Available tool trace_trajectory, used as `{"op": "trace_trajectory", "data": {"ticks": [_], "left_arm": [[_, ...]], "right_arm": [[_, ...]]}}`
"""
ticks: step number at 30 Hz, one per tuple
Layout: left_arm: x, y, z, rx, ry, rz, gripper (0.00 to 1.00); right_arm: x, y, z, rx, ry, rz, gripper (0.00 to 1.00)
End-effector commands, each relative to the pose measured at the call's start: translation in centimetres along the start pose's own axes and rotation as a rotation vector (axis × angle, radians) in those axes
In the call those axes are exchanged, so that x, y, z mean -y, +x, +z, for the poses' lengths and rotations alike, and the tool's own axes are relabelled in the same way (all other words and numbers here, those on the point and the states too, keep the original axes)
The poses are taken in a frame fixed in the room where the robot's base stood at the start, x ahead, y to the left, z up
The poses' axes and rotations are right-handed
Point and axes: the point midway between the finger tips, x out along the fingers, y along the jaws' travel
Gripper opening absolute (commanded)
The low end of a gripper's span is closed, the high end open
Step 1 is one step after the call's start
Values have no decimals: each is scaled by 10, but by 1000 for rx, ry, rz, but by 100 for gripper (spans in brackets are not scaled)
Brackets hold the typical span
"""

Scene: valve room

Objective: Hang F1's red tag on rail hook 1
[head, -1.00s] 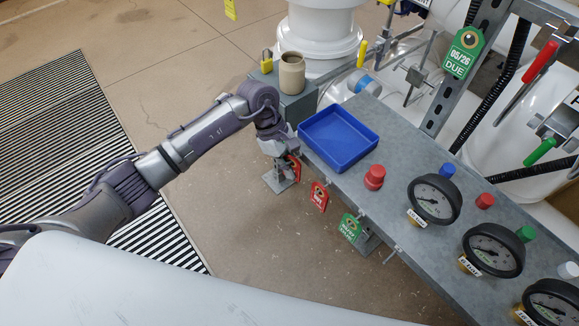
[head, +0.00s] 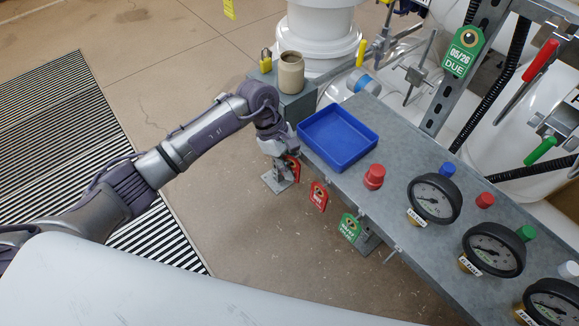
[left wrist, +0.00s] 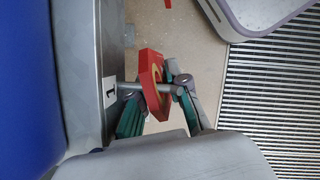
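A red tag (left wrist: 152,84) is at the hook (left wrist: 172,90) beside the label "1" (left wrist: 110,97) in the left wrist view. The hook's rod appears to run through the tag, with the knob end beyond it. My left gripper (left wrist: 160,112) has its green-padded fingers apart, one on each side of the tag, and I see no clear grip on it. In the head view the left gripper (head: 285,160) is at the far end of the rail, and the same red tag (head: 295,170) shows partly behind it. My right gripper is not in view.
A second red tag (head: 318,196) and a green tag (head: 350,227) hang along the grey rail bench's (head: 395,150) edge. A blue tray (head: 338,139), a red knob (head: 374,176) and gauges (head: 434,199) stand on top. A beige cup (head: 291,72) and yellow padlock (head: 266,61) are behind.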

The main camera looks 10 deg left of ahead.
Motion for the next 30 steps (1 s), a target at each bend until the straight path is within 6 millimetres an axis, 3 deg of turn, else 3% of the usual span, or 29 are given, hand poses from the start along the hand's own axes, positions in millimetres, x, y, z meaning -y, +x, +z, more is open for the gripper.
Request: {"op": "trace_trajectory", "data": {"ticks": [18, 30], "left_arm": [[-2, -4, 4, 7, 8, 7, 35], [-2, -62, 1, 4, 6, 12, 35]], "right_arm": [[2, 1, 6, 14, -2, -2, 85], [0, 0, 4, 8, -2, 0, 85]]}}
